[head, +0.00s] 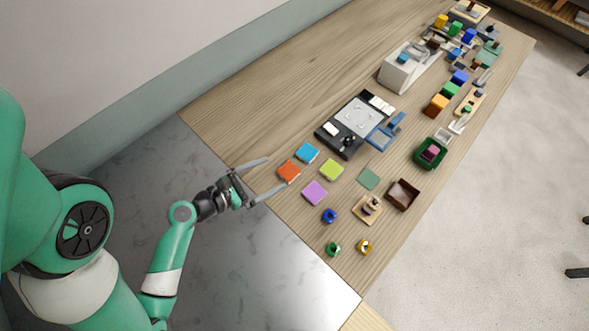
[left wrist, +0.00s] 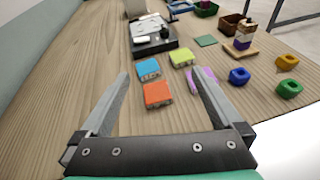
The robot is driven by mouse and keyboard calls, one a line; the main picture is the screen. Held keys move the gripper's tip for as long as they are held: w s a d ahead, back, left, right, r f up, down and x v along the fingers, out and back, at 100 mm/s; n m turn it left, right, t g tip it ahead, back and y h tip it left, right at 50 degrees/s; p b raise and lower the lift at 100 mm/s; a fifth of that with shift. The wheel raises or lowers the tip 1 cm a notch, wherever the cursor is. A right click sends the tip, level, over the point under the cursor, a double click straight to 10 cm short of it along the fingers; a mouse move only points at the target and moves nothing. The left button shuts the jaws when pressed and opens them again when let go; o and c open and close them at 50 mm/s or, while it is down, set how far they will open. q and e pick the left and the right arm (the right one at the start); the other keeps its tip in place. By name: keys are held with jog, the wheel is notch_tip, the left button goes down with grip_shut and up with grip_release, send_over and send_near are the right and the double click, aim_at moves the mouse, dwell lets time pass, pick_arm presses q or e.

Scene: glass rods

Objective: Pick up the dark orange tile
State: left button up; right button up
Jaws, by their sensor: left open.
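The dark orange tile (head: 289,172) lies on the wooden table near its left end in the head view. It also shows in the left wrist view (left wrist: 157,94), between and a little beyond the fingers. My left gripper (head: 268,176) is open and empty, its two fingers pointing at the tile from the table's edge. A blue tile (head: 307,152), a lime tile (head: 331,169) and a purple tile (head: 315,193) lie close around it. In the left wrist view the right finger partly covers the purple tile (left wrist: 204,78). My right gripper is not in view.
A dark tray device (head: 342,137) stands behind the tiles. A green flat square (head: 368,179), a brown box (head: 403,195), a peg stand (head: 367,210) and several small nuts (head: 329,215) lie to the right. The table's upper left part is bare.

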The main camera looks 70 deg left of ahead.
pick_arm(q)
jog(key=n+g+y+b, duration=0.1)
jog(key=n+b, duration=0.1)
send_near(289, 172)
jog(key=shift+s+d+r, duration=0.8)
jog(key=shift+s+r, duration=0.15)
jog(key=shift+r, duration=0.1)
jog(key=shift+s+a+f+n+g+y, duration=0.1)
jog(key=shift+f+n+g+y, duration=0.2)
jog(key=shift+f, duration=0.05)
jog(key=shift+s+a, duration=0.1)
jog(key=shift+a, duration=0.15)
jog(key=shift+r, duration=0.1)
jog(key=shift+x, duration=0.75)
jog(key=p+x, duration=0.1)
jog(key=x, duration=0.3)
jog(key=shift+w+a, duration=0.15)
jog(key=shift+w, duration=0.1)
jog(key=shift+d+x, duration=0.2)
jog(key=shift+x, duration=2.6)
jog(key=c, duration=1.5)
pick_arm(e)
notch_tip(289, 172, down, 2)
jog(key=shift+f+h, duration=0.1)
jog(key=shift+h, duration=0.2)
